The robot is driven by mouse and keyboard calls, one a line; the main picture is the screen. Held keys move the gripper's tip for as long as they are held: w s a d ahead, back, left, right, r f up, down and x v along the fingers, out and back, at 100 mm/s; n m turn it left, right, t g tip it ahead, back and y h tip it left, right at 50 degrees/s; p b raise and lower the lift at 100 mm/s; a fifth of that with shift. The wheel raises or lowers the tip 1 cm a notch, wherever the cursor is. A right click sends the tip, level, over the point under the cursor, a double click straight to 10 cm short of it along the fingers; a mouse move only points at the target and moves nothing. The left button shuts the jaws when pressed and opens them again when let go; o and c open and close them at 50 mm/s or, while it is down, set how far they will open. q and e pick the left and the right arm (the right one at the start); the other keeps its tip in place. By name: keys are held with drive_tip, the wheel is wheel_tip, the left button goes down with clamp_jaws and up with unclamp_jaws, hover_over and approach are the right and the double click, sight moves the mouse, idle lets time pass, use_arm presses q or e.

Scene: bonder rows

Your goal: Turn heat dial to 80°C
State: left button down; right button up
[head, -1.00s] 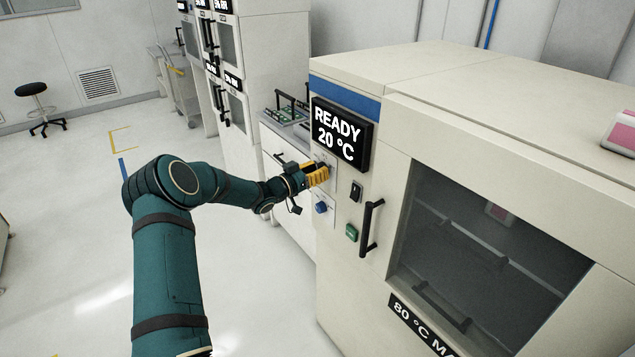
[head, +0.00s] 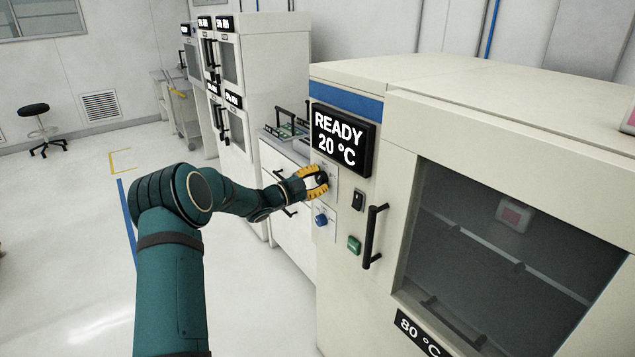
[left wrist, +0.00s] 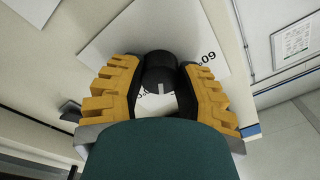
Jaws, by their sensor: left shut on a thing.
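The oven's display (head: 339,137) reads READY 20 °C. Below it, the black heat dial (left wrist: 160,74) sits on a white scale plate (left wrist: 112,42). In the left wrist view, a pale pointer mark shows on the dial, and an upside-down 60 shows on the plate to its right. Other scale marks are mostly hidden. My left gripper (head: 318,182) has its yellow fingers shut on the dial, one on each side. It also shows in the left wrist view (left wrist: 161,85). My right gripper is in neither view.
Below the dial is a blue knob (head: 321,220). To its right are a black switch (head: 357,200), a green button (head: 354,245) and the oven door handle (head: 374,237). A bench with green boards stands behind, beside tall cabinets (head: 270,60).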

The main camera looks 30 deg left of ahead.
use_arm(q)
drive_tip(key=m, duration=0.5)
drive_tip(key=shift+m, duration=0.4)
idle(0.3)
drive_tip(key=c, duration=0.5)
unclamp_jaws()
drive_tip(key=shift+c, duration=0.2)
drive_tip(key=v, duration=1.2)
drive_tip(key=shift+w+a, duration=0.1)
